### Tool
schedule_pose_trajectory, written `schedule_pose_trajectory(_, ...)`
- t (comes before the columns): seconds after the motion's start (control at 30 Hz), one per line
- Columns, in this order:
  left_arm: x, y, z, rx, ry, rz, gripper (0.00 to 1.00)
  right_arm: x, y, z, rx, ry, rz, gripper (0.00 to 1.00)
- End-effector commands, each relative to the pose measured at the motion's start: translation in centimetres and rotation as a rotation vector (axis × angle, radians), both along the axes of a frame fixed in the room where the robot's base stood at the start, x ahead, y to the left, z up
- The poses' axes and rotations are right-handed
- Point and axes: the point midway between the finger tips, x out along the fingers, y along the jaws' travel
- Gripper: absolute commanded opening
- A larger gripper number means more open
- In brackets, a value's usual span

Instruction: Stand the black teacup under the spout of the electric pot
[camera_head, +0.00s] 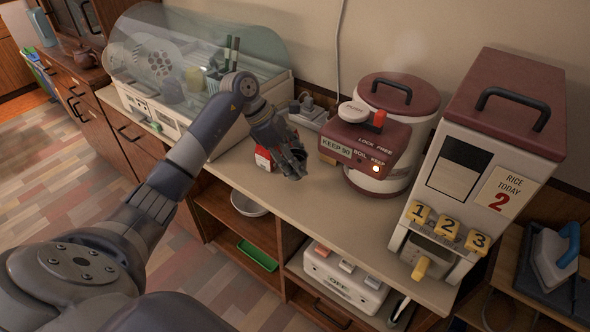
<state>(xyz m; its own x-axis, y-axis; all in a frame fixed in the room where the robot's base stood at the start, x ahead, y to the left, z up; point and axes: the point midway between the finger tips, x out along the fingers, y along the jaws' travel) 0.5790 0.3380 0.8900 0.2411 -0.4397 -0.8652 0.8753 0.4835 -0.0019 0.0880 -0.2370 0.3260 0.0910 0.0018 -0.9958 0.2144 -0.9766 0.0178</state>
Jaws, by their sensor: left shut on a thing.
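The electric pot (388,184) is cream and maroon and stands at the back of the counter. Its maroon head juts toward the front left, with buttons and a lit lamp; the spout under it is hard to make out. My left gripper (294,165) is left of the pot head, above the counter near its front edge. It is shut on a small dark thing, which looks like the black teacup (298,153); the fingers hide most of it. The cup's tilt is hard to tell. My right gripper is out of view.
A dish dryer (215,112) with a clear cover and dishes stands left. A red and white box (263,158) sits just behind my gripper. A rice dispenser (480,170) stands right of the pot. The counter (319,205) in front of the pot is clear.

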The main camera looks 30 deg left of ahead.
Motion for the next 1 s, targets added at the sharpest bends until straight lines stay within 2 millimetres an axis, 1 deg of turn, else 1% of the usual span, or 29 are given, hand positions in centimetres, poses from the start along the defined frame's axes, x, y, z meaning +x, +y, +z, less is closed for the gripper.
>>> schedule_pose_trajectory(0.07, 0.2, 0.0, -0.3, -0.001, 0.0, 0.0, 0.21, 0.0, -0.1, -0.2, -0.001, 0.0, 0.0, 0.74)
schedule_pose_trajectory(0.3, 0.1, -0.1, -3.5, -0.003, 0.001, 0.001, 0.21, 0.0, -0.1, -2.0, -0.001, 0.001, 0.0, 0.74)
schedule_pose_trajectory(0.57, 0.1, 0.0, -3.5, 0.0, -0.001, 0.001, 0.21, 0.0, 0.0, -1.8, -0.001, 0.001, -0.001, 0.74)
schedule_pose_trajectory(0.7, 0.1, 0.1, -4.0, 0.002, -0.001, 0.001, 0.21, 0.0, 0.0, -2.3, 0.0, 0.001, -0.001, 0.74)
schedule_pose_trajectory(0.73, 0.1, 0.0, -3.9, 0.001, 0.0, 0.001, 0.53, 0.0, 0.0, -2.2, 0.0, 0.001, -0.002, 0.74)
schedule_pose_trajectory(0.77, 0.1, 0.0, -3.8, 0.0, 0.0, 0.001, 0.6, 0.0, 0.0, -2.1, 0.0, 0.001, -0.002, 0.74)
schedule_pose_trajectory(0.8, 0.1, 0.0, -3.8, 0.0, 0.0, 0.001, 0.69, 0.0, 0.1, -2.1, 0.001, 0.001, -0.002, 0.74)
schedule_pose_trajectory(1.0, 0.1, 0.0, -3.8, 0.0, 0.0, 0.001, 0.69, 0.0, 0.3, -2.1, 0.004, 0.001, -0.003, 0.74)
